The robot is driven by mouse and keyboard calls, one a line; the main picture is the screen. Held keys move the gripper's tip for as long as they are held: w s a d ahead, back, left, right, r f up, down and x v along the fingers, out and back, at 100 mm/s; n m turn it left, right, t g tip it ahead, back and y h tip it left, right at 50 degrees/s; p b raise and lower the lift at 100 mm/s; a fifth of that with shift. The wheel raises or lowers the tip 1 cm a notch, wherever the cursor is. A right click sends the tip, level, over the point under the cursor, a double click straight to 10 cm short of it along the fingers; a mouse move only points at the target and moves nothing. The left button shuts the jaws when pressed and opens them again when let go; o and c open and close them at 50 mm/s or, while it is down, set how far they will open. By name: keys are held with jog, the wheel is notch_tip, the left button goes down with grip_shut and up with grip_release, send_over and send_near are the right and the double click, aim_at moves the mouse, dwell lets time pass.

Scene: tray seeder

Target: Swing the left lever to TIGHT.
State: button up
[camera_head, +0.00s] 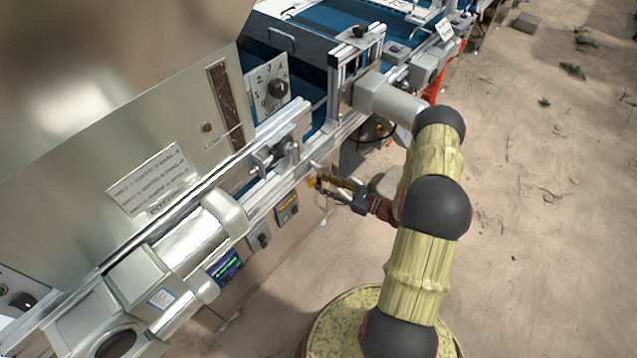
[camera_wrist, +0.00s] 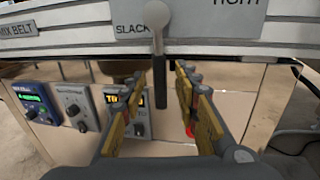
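The lever (camera_wrist: 157,48) is a grey metal arm with a dark grip, hanging straight down from its pivot in the wrist view. It is just right of the SLACK label (camera_wrist: 132,28); the TIGHT label (camera_wrist: 237,3) is farther right, cut off by the top edge. My gripper (camera_wrist: 161,78) has its two yellow fingers apart, one on each side of the dark grip, with visible gaps. In the head view my gripper (camera_head: 322,184) is at the machine's front rail, and I cannot make out the lever there.
A rail with a MIX BELT label (camera_wrist: 17,30) runs above the gripper. Below it are a blue display box (camera_wrist: 33,102) and control boxes with knobs (camera_wrist: 73,106). A large metal hopper (camera_head: 130,150) stands at left. Sandy ground (camera_head: 540,200) at right is open.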

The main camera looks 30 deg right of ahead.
jog(key=shift+b+x, duration=0.3)
jog(key=shift+x, duration=1.15)
jog(key=shift+c, duration=0.8)
grip_shut()
